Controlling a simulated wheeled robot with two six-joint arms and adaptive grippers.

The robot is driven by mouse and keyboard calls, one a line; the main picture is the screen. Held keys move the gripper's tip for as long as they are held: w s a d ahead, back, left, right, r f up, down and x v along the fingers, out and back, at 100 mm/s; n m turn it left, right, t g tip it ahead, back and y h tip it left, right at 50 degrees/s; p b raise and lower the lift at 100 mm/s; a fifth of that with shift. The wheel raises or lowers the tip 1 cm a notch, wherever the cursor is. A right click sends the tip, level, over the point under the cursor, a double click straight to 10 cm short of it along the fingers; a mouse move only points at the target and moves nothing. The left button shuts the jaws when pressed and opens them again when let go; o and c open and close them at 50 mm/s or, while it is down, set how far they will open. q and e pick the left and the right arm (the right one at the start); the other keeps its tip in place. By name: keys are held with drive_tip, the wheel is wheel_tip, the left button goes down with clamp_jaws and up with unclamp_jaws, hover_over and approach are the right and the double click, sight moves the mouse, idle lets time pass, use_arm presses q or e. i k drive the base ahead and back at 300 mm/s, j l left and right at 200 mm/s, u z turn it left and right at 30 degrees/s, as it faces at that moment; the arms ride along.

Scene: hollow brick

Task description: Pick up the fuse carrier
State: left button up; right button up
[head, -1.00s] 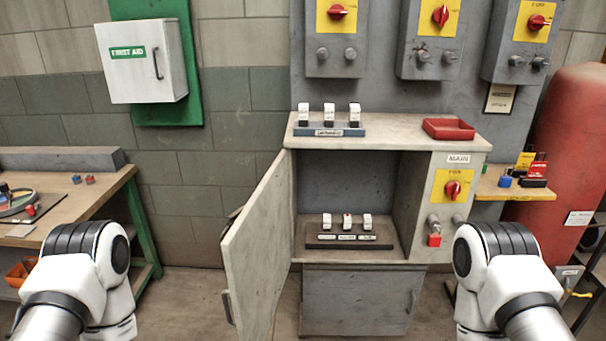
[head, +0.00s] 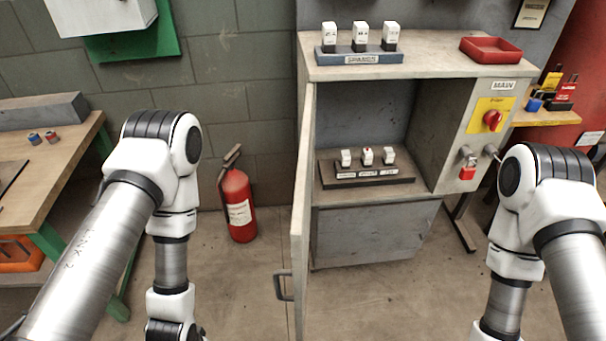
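Three more white carriers, such as the middle one (head: 360,36), stand upright in the blue-grey rack (head: 358,58) on the cabinet top. I cannot tell which carrier the task names. Both my arms show, the left in front of the bench side and the right in front of the cabinet's right side. Both grippers are outside the picture, below its lower edge.
The cabinet door (head: 302,200) stands open toward me, edge-on. A red tray (head: 491,50) lies on the cabinet top. A red padlock (head: 467,172) hangs below the red switch (head: 492,121). A fire extinguisher (head: 238,205) stands by the wall. A wooden bench (head: 60,175) is at left.

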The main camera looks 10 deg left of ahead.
sight(366, 158)
drive_tip(key=i+j+z, duration=0.15)
drive_tip(key=j, duration=0.2)
drive_tip(key=j+z, duration=0.2)
drive_tip(key=j, duration=0.2)
drive_tip(key=i+j+z, duration=0.15)
drive_tip(key=j, duration=0.25)
drive_tip(key=z, duration=0.7)
drive_tip(key=i+l+u, duration=0.1)
drive_tip(key=u, duration=0.25)
drive_tip(key=i+l+u, duration=0.2)
drive_tip(key=u, duration=0.15)
